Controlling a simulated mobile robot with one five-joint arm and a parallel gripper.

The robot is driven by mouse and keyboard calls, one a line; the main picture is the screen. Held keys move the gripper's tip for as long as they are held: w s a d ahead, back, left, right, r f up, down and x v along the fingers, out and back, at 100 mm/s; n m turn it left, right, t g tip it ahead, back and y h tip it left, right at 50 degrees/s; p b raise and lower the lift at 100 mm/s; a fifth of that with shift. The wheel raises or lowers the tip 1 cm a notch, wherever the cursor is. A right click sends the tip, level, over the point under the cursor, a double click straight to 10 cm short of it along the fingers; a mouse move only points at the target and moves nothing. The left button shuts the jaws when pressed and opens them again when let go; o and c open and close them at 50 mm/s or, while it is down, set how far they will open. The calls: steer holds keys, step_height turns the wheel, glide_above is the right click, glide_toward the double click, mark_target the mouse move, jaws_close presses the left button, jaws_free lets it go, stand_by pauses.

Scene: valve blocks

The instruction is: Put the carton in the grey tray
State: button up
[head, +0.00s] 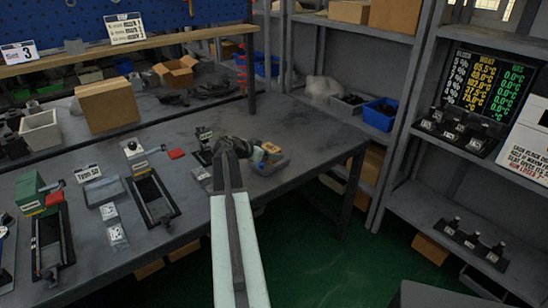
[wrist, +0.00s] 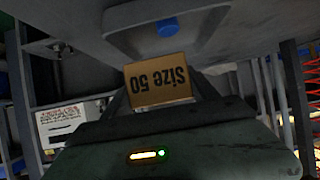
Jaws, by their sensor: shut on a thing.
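The carton (wrist: 158,80) is a small brown box marked "Size 50", upside down in the wrist view. My gripper (wrist: 155,88) is shut on it, with one finger at each side. A small grey tray (head: 273,168) is just below and beside the carton there. A grey-blue tray-like shape (wrist: 145,32) with a blue spot shows above the carton in the wrist view. I cannot tell whether the carton touches the tray.
A black-based valve block (head: 204,145) stands left of my gripper on the bench (head: 310,135). More valve fixtures (head: 150,190) and a shallow grey tray (head: 100,192) lie further left. A large cardboard box (head: 107,106) stands behind. Shelves (head: 400,205) rise at right.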

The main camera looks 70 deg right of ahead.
mark_target(273, 148)
steer(key=d, duration=0.3)
steer(key=shift+d+f, duration=0.15)
steer(key=shift+d, duration=0.05)
steer(key=f+b, duration=0.1)
steer(key=d+f+b, duration=0.1)
steer(key=f+b, duration=0.1)
steer(key=shift+w+f+b, duration=0.1)
steer(key=shift+f+b, duration=0.5)
steer(key=shift+r, duration=0.25)
steer(key=shift+f, duration=0.2)
steer(key=o, duration=1.1)
steer(key=shift+r, duration=0.1)
